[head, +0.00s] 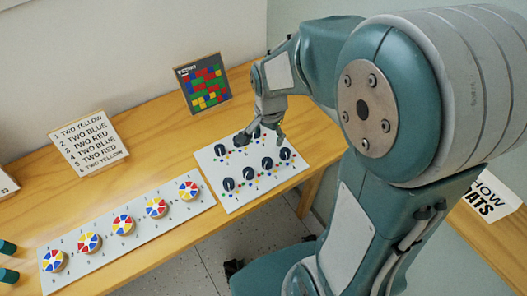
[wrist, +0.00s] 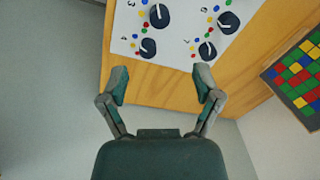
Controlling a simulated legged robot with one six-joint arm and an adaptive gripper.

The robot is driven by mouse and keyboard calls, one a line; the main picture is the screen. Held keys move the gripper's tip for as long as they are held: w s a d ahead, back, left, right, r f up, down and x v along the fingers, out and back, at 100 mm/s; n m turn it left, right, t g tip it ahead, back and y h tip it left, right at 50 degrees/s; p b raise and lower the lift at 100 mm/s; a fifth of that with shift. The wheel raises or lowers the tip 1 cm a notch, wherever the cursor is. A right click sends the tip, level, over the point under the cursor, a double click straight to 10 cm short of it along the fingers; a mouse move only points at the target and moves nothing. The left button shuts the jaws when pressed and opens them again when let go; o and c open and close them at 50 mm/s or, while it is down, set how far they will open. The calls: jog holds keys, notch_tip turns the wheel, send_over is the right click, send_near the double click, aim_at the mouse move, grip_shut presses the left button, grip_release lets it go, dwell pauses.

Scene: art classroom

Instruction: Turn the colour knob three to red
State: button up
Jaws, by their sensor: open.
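A white panel (head: 231,203) with two rows of black knobs lies on the wooden table; small coloured dots surround each knob. The front row includes knobs (head: 228,184) (head: 267,163); a back-row knob (head: 220,150) shows at the left. My gripper (head: 261,138) is open and empty over the panel's back part, partly covering the back row. In the wrist view its spread fingers (wrist: 160,82) point toward the panel (wrist: 180,42), with knobs (wrist: 148,48) (wrist: 207,50) beyond the tips. Number labels are too small to tell which knob is three, and its pointer setting is unclear.
A long grey strip with several coloured discs (head: 123,224) lies left of the panel. A list card (head: 88,144) and a colour-grid board (head: 203,83) stand at the back; the board also shows in the wrist view (wrist: 297,75). Bare table (head: 165,150) lies between them.

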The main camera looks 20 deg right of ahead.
aim_at(267, 161)
jog(key=shift+m+g, duration=0.4)
jog(key=shift+m, duration=0.5)
jog(key=f, duration=0.5)
jog(key=w+f, duration=0.1)
jog(key=f, duration=0.8)
jog(key=shift+w+d+f, duration=0.15)
jog(key=shift+f, duration=0.25)
grip_shut()
